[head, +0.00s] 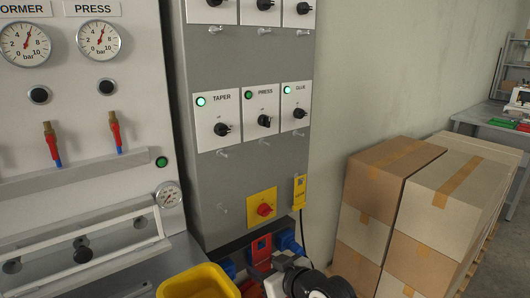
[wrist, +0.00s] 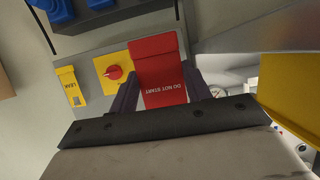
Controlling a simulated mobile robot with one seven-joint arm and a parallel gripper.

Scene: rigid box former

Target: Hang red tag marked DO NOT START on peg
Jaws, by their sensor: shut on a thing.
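The red tag (wrist: 158,50) marked DO NOT START fills the middle of the wrist view, its lettering upside down there. My gripper (wrist: 162,78) is shut on it, with one dark finger along each side. In the head view the red tag (head: 261,250) is upright, below the yellow panel with the red rotary switch (head: 263,210). My gripper (head: 266,265) is just beneath it, partly hidden. Pale pegs stick out of the grey cabinet: one under the TAPER switch (head: 222,153), others under the PRESS and GLUE switches, and one left of the red switch (head: 223,209).
A yellow tag (head: 299,192) hangs right of the red switch, with a dark cable below. Blue sockets (head: 288,241) sit under the cabinet. A yellow bin (head: 197,281) stands at the lower left. Stacked cardboard boxes (head: 395,180) are at the right. Space before the cabinet face looks clear.

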